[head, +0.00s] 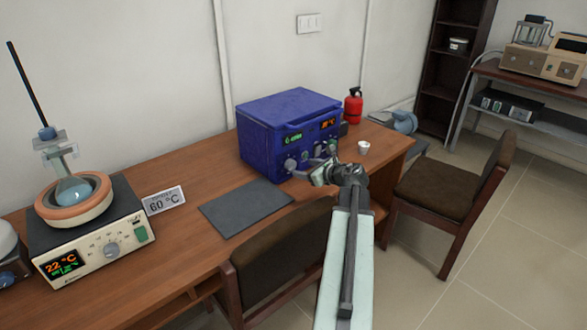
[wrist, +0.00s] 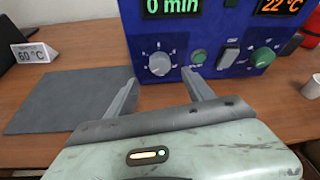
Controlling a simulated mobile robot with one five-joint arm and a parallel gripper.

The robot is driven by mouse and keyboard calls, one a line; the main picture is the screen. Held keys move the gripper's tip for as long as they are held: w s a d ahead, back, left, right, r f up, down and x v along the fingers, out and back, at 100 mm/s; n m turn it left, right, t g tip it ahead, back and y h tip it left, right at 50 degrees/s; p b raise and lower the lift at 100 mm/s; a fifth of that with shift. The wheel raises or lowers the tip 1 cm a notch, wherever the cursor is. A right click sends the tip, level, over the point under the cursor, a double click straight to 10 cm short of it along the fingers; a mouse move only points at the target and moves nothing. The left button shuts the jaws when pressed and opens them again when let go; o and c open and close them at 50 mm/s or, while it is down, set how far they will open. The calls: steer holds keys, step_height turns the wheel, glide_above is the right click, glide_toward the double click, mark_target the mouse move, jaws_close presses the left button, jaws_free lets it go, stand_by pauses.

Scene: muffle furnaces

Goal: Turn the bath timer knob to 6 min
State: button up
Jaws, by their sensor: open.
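A blue box-shaped unit (head: 285,130) stands on the wooden bench, with a green display reading 0 min (wrist: 172,7) and an orange one reading 22 °C (wrist: 284,6). Below the green display is a grey dial knob (wrist: 160,63) with tick marks around it; it also shows in the head view (head: 291,165). My gripper (wrist: 160,80) is open and empty in front of this knob. In the wrist view the knob appears between the fingertips; contact cannot be told. In the head view my gripper (head: 325,172) is close to the unit's front.
A green button (wrist: 198,56), a grey rocker switch (wrist: 228,54) and a green knob (wrist: 263,57) sit right of the dial. A dark mat (head: 245,208) lies left. A white cup (head: 364,148) stands right. Chairs (head: 455,190) border the bench. A heating bath (head: 90,235) stands far left.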

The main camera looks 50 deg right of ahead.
mark_target(293, 166)
steer(key=b+x, duration=0.2)
steer(key=x, duration=0.5)
steer(key=shift+f+b, duration=0.15)
steer(key=shift+b, duration=0.15)
steer(key=shift+w, duration=0.3)
steer(key=c, duration=1.2)
steer(key=shift+d, duration=0.1)
jaws_close()
